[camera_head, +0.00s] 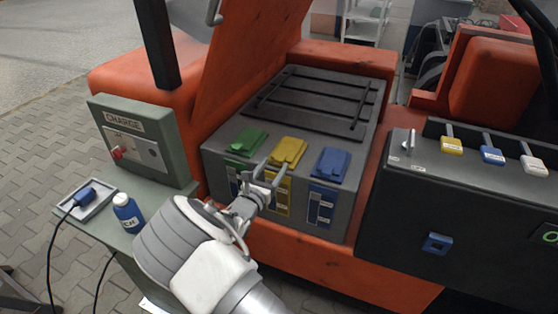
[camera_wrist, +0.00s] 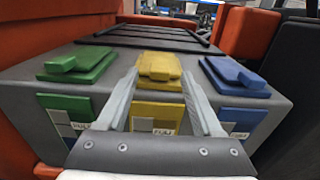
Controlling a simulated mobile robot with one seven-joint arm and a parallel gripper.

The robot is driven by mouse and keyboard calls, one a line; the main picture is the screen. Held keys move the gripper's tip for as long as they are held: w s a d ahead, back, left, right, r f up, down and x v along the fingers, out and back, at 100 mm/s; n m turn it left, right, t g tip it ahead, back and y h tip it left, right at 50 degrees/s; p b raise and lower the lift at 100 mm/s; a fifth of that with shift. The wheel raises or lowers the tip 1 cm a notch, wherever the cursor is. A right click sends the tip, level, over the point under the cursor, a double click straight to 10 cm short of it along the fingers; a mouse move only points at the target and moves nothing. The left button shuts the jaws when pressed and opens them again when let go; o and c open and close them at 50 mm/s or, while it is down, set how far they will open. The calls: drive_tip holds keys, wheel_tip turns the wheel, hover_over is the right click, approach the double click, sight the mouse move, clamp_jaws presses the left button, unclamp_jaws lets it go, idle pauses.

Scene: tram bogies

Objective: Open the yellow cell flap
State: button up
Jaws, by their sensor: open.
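The yellow cell flap (camera_head: 288,152) lies closed on top of the grey battery box (camera_head: 222,139), between a green flap (camera_head: 247,141) and a blue flap (camera_head: 331,165). My gripper (camera_head: 268,172) is open and empty, just in front of the yellow flap. In the wrist view the yellow flap (camera_wrist: 159,68) shows centred beyond and between the two fingers of my gripper (camera_wrist: 162,92). The green flap (camera_wrist: 80,65) is to the left and the blue flap (camera_wrist: 234,76) to the right. I cannot tell whether a finger touches the yellow flap.
A green-grey charge box (camera_head: 140,143) with a red knob stands at the left. A dark panel with levers (camera_head: 470,200) stands at the right.

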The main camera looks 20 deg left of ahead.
sight(279, 158)
drive_tip(key=shift+w+d, duration=0.15)
drive_tip(key=shift+w, duration=2.2)
clamp_jaws()
